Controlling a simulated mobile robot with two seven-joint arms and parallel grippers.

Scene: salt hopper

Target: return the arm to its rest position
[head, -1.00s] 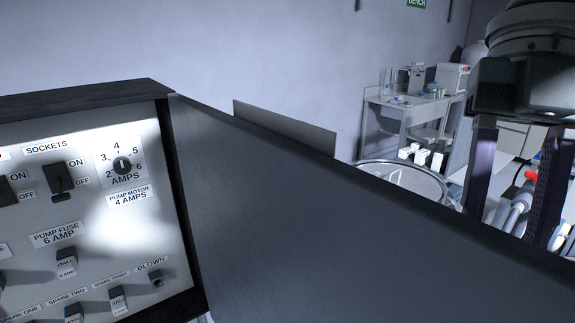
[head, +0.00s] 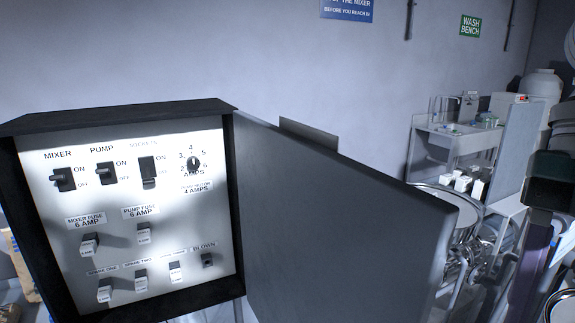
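My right gripper (head: 548,185) hangs at the right edge, partly cut off. Its dark body points down and one long finger shows, with a gap to its right. It looks open and nothing shows between the fingers. The other finger is mostly out of the picture. It is well right of the control box (head: 128,112) and its open door (head: 340,225), touching neither. My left gripper is not in view.
The box panel has mixer (head: 64,180), pump (head: 105,174) and sockets (head: 149,171) switches, an amps dial (head: 194,163) and several fuses. The door juts right. Behind it stand a round metal vessel (head: 450,200) and a wash bench (head: 435,155).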

